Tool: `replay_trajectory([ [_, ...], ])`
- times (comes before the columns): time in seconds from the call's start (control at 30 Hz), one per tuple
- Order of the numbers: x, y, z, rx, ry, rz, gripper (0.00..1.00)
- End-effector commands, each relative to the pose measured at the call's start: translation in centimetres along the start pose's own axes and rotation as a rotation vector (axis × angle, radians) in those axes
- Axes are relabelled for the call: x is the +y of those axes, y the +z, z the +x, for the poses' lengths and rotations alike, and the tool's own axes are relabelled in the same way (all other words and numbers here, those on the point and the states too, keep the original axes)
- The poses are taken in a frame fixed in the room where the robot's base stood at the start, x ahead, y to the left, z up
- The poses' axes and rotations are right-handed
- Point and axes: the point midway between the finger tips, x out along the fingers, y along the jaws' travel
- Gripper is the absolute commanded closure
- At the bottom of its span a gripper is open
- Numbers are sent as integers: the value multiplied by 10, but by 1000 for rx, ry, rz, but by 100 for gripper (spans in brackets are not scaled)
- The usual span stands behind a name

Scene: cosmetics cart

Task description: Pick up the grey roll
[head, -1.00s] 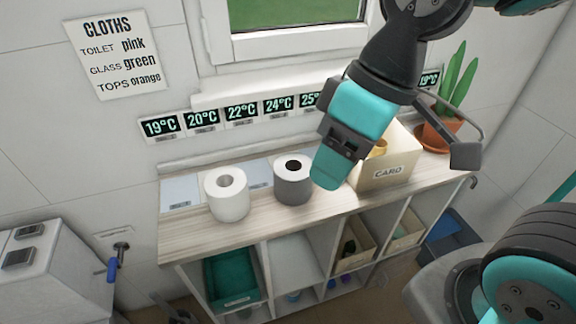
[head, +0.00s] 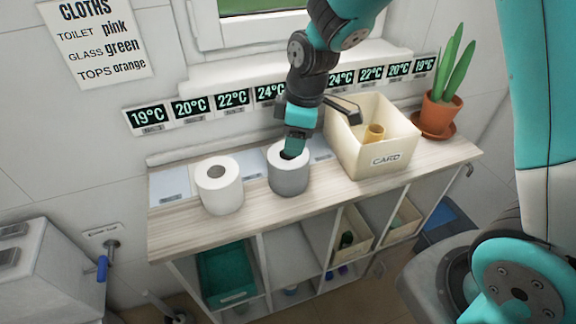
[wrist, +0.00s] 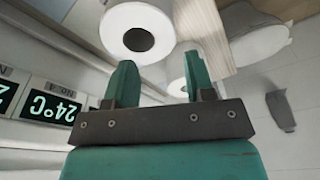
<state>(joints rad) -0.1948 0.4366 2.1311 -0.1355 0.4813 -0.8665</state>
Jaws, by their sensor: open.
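The grey roll (head: 289,175) stands upright on the wooden top of the shelf unit, with a dark hole in its top. My gripper (head: 292,151) points down at the roll's top, and its tip covers part of the hole in the head view. In the wrist view my gripper (wrist: 160,66) is open, with nothing between its two green fingers. A roll with a dark hole, which looks like the grey roll (wrist: 137,38), shows beyond the fingertips, mostly ahead of the left finger. I cannot tell whether the fingers touch it.
A white roll (head: 219,187) stands just left of the grey roll. A cream box marked CARD (head: 385,160) stands to the right, then a potted cactus (head: 438,113). Temperature labels (head: 232,98) line the wall behind. The top's front strip is clear.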

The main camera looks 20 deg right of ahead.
Motion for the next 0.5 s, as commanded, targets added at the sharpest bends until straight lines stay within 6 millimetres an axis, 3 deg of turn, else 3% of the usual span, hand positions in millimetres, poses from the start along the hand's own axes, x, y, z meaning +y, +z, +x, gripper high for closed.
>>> replay_trajectory([
  [0.27, 0, -1, 21, -2, -3, 0, 51],
  [0.5, 0, -4, 55, -1, -2, 0, 51],
])
